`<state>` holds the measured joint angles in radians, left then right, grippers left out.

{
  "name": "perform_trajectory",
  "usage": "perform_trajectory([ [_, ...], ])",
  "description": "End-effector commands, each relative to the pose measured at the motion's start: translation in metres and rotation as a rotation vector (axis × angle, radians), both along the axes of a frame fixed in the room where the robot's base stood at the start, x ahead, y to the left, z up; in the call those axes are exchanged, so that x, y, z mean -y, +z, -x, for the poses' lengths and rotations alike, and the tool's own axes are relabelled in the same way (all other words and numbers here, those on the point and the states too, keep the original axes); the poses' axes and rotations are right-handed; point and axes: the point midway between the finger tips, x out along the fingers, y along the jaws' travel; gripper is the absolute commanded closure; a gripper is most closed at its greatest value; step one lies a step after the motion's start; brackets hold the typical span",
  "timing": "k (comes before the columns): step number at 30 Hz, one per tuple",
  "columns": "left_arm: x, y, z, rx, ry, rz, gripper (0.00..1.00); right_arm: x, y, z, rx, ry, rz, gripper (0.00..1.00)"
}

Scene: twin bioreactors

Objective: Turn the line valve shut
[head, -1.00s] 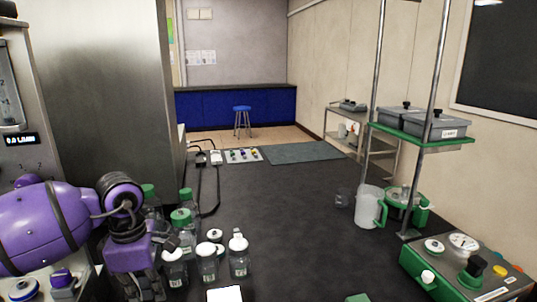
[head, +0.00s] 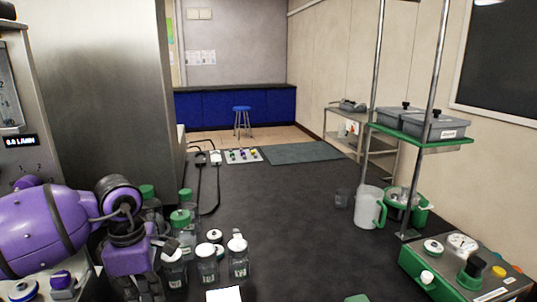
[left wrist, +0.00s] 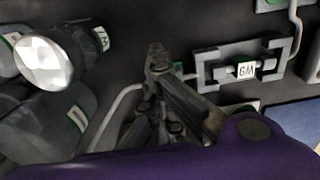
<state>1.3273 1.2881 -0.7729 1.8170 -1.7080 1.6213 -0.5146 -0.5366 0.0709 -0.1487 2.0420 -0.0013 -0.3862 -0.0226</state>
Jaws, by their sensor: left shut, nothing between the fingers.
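My left gripper (head: 146,288) points down at the lower left of the head view, beside several green-capped and white-capped bottles. In the left wrist view its dark fingers (left wrist: 158,52) are shut together with nothing between them. A grey rectangular frame with a small white label (left wrist: 240,68) lies to the right of the fingertips, apart from them, and a pale tube runs up to it. I cannot tell whether this is part of the line valve. No part is clearly recognisable as the line valve in either view. My right gripper is out of view.
Bottles (head: 209,262) crowd the bench right of my left gripper. A flow display (head: 20,141) is at the far left. A jug (head: 368,207), a rod stand with a green shelf (head: 425,137) and a control box (head: 466,268) stand at right. The middle of the dark bench is clear.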

Motion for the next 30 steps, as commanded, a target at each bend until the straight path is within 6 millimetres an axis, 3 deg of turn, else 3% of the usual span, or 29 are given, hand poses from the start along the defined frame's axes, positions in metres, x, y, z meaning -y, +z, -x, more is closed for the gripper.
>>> perform_trajectory([
  [1, -0.002, -0.008, 0.005, -0.017, 0.001, -0.007, 1.0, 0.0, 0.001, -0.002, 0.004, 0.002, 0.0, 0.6],
  [10, 0.002, -0.008, 0.013, -0.016, 0.002, -0.007, 1.0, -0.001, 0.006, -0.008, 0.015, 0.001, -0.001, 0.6],
  [30, 0.001, -0.003, 0.023, -0.009, 0.004, -0.008, 1.0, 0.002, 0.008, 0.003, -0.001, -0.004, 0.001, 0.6],
])
